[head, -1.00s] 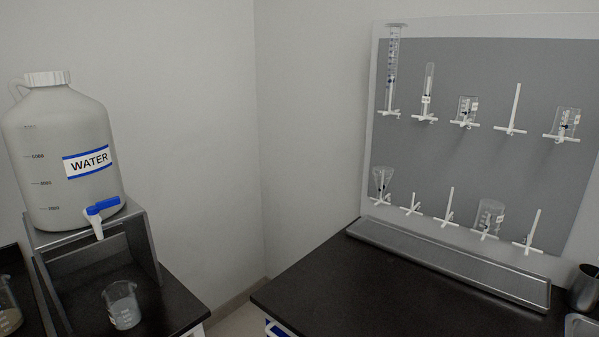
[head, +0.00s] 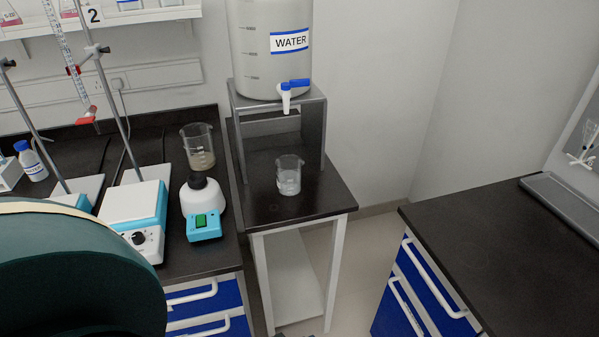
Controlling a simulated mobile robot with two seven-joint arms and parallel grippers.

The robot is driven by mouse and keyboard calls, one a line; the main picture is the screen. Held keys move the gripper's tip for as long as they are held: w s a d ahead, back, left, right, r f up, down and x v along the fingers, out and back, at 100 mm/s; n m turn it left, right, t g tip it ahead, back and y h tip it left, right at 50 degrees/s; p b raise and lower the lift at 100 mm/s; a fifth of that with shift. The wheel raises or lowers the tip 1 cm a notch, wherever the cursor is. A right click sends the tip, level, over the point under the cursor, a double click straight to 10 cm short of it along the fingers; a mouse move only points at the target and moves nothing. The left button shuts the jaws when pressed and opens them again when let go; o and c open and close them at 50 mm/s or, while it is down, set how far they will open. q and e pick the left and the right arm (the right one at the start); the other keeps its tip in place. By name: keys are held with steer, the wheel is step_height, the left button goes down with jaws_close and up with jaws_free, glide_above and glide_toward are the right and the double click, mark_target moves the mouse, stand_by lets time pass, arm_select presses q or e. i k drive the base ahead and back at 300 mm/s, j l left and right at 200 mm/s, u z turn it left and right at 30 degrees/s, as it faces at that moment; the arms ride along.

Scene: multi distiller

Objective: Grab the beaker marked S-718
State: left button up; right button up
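No marking S-718 can be read on any vessel in the head view. A clear glass beaker (head: 289,176) stands on the small black table under the water tank's tap. A larger beaker (head: 198,147) with murky contents stands on the bench left of it, behind a small blue and white device. Neither beaker's label is legible. My grippers are both out of view. A large dark green rounded shape at the lower left, which seems part of my own arm, hides some of the bench.
The water tank (head: 270,50) sits on a metal stand (head: 312,135). A hotplate stirrer (head: 136,215) and a small blue and white device (head: 204,226) stand on the left bench. A bench (head: 480,240) with blue drawers is at the right. Floor shows between the benches.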

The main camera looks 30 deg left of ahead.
mark_target(288, 167)
steer(key=j+u, duration=0.15)
steer(key=u, duration=0.25)
steer(key=i+j+u, duration=0.1)
steer(key=u, duration=0.3)
steer(key=i+l, duration=0.05)
